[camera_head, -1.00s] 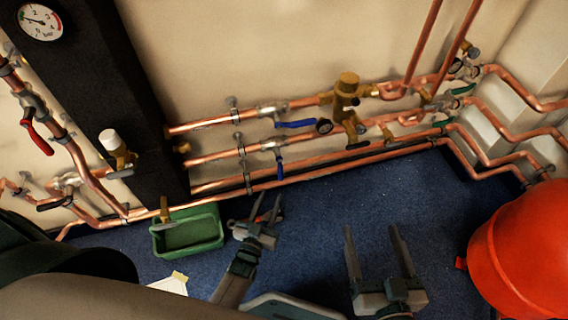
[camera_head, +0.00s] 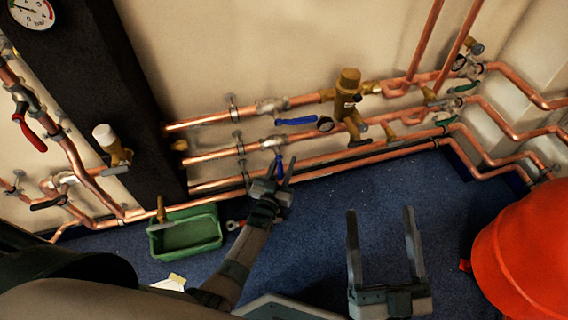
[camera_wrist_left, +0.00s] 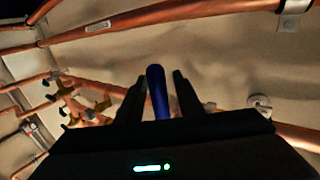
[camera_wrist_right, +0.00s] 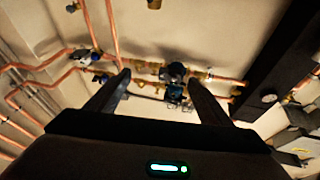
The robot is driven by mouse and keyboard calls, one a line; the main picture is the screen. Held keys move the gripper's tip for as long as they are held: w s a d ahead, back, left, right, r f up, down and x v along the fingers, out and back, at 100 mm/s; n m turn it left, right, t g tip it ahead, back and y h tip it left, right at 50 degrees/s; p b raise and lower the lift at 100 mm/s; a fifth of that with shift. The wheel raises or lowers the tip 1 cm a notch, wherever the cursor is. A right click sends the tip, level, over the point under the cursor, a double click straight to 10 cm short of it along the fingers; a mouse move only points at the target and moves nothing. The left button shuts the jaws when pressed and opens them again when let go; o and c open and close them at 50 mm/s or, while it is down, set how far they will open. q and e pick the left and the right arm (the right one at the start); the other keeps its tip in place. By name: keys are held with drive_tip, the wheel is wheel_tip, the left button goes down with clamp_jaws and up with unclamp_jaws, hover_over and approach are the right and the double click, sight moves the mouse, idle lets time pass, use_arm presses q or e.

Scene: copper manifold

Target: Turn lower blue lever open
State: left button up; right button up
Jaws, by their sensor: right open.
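The lower blue lever (camera_head: 279,161) hangs down from a valve on the middle horizontal copper pipe in the head view. My left gripper (camera_head: 281,163) is at it, pointing up towards the pipe. In the left wrist view the blue lever (camera_wrist_left: 157,90) stands between the two fingers, with a narrow gap beside it, so the gripper looks open around it. The lever's far end is hidden by the gripper body. My right gripper (camera_head: 381,211) is open and empty over the blue floor, well to the right and apart from the pipes.
An upper blue lever (camera_head: 296,121) lies sideways on the pipe above. A brass valve (camera_head: 347,95) stands to its right. A green tray (camera_head: 187,248) and an orange-red vessel (camera_head: 525,258) are on the floor at left and right. Bare floor (camera_head: 335,195) lies between.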

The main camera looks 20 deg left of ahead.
use_arm(q)
drive_tip(key=shift+w, duration=0.15)
use_arm(e)
drive_tip(key=shift+s+r, duration=0.1)
use_arm(q)
clamp_jaws()
